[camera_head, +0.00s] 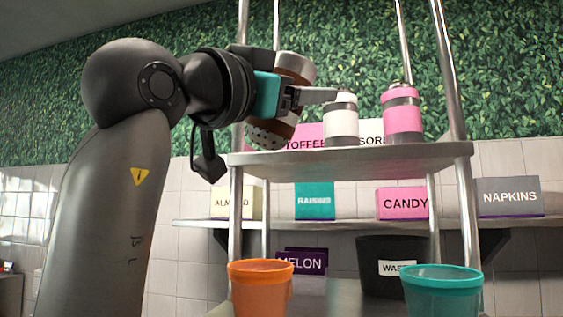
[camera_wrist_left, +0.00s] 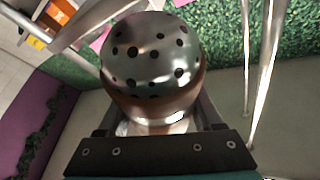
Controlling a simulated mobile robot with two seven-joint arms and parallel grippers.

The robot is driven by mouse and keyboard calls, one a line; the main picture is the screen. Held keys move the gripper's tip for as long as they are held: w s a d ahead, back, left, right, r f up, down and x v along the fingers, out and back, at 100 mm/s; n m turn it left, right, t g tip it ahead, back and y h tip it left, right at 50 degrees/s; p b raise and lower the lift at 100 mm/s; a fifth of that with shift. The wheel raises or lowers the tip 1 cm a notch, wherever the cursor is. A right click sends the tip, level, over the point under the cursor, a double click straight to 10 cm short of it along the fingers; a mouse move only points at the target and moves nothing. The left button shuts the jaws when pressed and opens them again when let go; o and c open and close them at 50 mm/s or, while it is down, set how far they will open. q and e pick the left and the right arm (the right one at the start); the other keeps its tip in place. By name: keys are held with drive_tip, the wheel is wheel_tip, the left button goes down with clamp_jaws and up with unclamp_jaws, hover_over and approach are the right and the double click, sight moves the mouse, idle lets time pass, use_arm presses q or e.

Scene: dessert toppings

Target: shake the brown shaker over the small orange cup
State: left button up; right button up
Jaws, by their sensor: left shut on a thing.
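My left gripper (camera_head: 305,96) is shut on the brown shaker (camera_head: 291,106), in front of the upper shelf's left end. The shaker is tipped over, its holed metal lid pointing down and slightly left in the head view. In the left wrist view the lid (camera_wrist_left: 150,55) of the shaker fills the middle, with a brown band below it. The orange cup (camera_head: 260,290) stands upright at the bottom of the head view, below the shaker and apart from it. Its inside is hidden. My right gripper is not in view.
A white shaker (camera_head: 341,122) and a pink shaker (camera_head: 402,116) stand on the upper shelf (camera_head: 350,160). A teal cup (camera_head: 442,293) stands right of the orange cup. A black waste bin (camera_head: 378,250) is behind. Metal posts (camera_head: 457,70) flank the shelf.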

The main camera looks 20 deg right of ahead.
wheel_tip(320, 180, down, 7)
drive_tip(key=b, duration=0.6)
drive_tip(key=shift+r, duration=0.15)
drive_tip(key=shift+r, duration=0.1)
idle(0.3)
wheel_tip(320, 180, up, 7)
drive_tip(key=p, duration=0.7)
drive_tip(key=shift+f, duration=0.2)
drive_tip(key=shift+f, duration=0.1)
idle(0.5)
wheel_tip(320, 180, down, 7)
drive_tip(key=b, duration=0.7)
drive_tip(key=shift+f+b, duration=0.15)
drive_tip(key=shift+b, duration=0.15)
